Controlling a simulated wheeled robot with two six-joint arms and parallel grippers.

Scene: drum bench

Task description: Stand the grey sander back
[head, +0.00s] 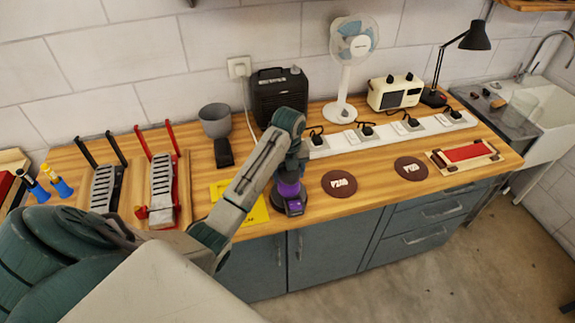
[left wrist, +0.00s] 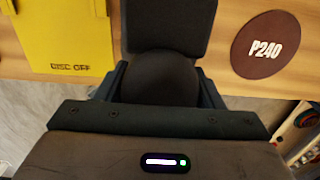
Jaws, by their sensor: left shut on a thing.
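In the left wrist view, the dark rounded top of the held sander (left wrist: 160,75) shows between the fingers. The sander looks upright; I cannot tell whether its base touches the wood. A yellow sheet (head: 247,216) lies just left of it, lettered "DISC OFF" in the left wrist view (left wrist: 68,35). My right gripper is not in view.
Two slatted racks, one with black arms (head: 104,186) and one with red (head: 162,180), stand left. A grey cup (head: 215,120) and black block (head: 224,152) are behind the sheet. Brown discs (head: 340,184) (head: 411,168) lie right. A white power strip (head: 385,133) runs behind.

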